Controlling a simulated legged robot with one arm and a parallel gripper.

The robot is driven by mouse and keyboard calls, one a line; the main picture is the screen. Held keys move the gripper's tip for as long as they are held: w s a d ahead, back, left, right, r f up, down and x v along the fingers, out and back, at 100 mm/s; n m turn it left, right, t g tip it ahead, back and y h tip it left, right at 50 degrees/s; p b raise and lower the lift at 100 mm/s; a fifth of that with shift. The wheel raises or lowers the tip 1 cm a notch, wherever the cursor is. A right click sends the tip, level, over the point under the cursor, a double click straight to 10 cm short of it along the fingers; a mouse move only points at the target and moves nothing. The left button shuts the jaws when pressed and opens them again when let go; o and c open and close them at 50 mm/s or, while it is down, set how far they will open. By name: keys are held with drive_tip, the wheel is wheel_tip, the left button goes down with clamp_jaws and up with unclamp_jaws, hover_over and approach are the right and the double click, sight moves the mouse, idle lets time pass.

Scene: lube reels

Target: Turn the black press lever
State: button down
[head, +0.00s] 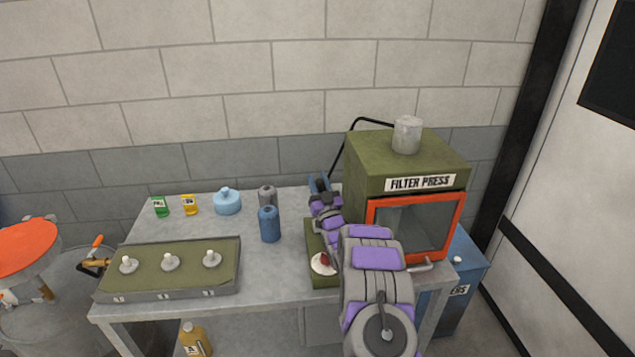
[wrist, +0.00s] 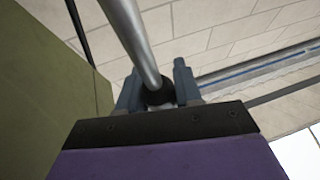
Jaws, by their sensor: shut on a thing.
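The green filter press (head: 405,160) stands at the right of the table, with its orange-framed glass door (head: 415,225) facing front. My gripper (head: 319,183) is beside the press's left side, near its back. In the wrist view, my gripper (wrist: 158,92) is shut around the black end of a grey metal rod, the press lever (wrist: 137,40). The rod runs up and out of the top of that view. In the head view the lever's held end is too small to make out.
A green block with a white round dial (head: 323,264) sits beside my arm. Blue bottle (head: 269,224), grey bottle (head: 267,195) and light-blue jug (head: 227,202) stand left of my gripper. A panel with white knobs (head: 170,268) lies at front left. A wall is behind.

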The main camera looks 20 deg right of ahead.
drive_tip(key=shift+s, duration=0.2)
idle(0.3)
drive_tip(key=c, duration=0.8)
unclamp_jaws()
drive_tip(key=shift+f, duration=0.1)
drive_tip(key=shift+c, duration=0.2)
